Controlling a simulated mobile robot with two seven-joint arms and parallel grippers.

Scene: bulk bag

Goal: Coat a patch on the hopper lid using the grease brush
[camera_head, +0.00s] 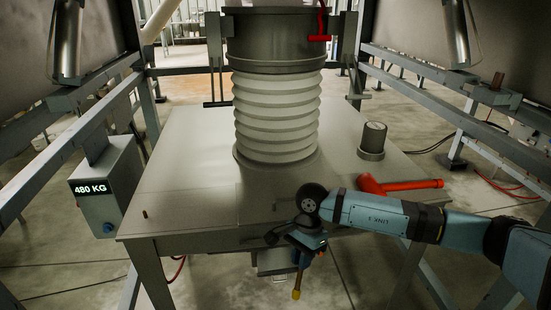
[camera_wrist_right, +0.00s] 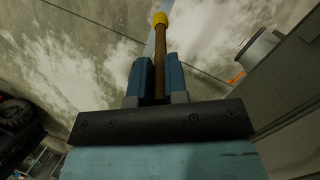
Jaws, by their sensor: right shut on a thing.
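My right gripper (camera_head: 303,256) is low, just in front of the front edge of the grey flat top (camera_head: 185,190), likely the hopper lid. It is shut on the grease brush (camera_head: 297,288), a thin brown stick with a yellow end that hangs downward. In the right wrist view the brush (camera_wrist_right: 161,42) sits between the two blue fingers of the gripper (camera_wrist_right: 160,80), with its yellow end pointing away. I cannot tell whether the yellow end is bristle or handle. I see no clear grease patch on the top. My left gripper is not in view.
A white ribbed bellows (camera_head: 276,112) rises from the middle of the top. A 480 KG display box (camera_head: 108,188) stands left. The top's left part is mostly clear.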

